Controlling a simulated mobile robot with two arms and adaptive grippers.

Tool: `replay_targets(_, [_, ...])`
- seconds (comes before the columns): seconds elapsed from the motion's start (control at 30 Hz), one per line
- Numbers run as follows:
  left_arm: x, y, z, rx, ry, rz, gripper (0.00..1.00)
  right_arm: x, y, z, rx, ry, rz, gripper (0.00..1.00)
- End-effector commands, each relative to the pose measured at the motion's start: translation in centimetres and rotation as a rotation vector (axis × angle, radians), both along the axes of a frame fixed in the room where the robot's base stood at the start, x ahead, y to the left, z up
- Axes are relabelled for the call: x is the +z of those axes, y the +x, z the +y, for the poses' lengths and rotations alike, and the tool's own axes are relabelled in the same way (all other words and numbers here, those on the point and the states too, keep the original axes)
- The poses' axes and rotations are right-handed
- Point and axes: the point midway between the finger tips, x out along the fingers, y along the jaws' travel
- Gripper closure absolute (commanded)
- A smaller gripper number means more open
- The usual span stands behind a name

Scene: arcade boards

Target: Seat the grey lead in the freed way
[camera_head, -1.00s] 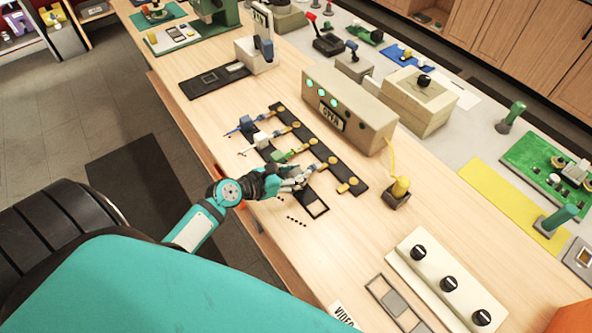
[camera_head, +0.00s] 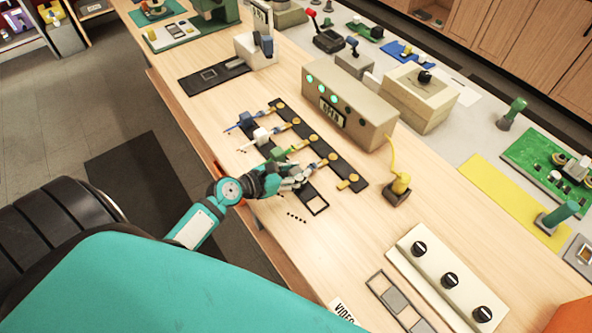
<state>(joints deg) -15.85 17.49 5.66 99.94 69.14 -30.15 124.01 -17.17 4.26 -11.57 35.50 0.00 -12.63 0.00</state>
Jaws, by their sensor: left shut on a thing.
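A black terminal strip (camera_head: 302,136) with several gold contacts lies on the wooden bench. A blue lead (camera_head: 245,120), a white lead (camera_head: 262,135) and a green lead (camera_head: 283,153) lie along its near side, pointing at the contacts. My left gripper (camera_head: 300,180) is low at the strip's near side, shut on what appears to be the grey lead (camera_head: 318,166). The grey lead's tip points at a gold contact (camera_head: 331,158); I cannot tell whether it touches. The fingers hide most of this lead. The gold contact at the right end (camera_head: 353,178) has no lead. My right gripper is not in view.
A beige box (camera_head: 350,105) with green lamps and a small display stands behind the strip.

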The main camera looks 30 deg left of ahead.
Motion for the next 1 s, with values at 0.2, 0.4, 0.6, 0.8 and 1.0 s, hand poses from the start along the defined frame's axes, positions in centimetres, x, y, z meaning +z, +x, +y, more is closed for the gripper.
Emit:
replay_targets(0.2, [-0.6,0.0,0.0,0.000,-0.001,-0.001,1.00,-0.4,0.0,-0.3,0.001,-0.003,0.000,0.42])
replay_targets(0.4, [-0.6,0.0,0.0,0.000,-0.001,-0.001,0.53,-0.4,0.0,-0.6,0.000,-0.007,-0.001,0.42])
replay_targets(0.6, [-0.7,0.0,0.0,0.000,0.000,0.000,0.43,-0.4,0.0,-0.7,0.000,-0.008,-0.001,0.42])
replay_targets(0.8, [-0.6,-0.3,0.1,0.000,0.000,0.001,0.43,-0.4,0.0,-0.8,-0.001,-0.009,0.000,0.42])
replay_targets(1.0, [0.4,-2.8,1.1,-0.001,0.002,0.003,0.43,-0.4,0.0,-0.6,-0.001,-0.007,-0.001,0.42])
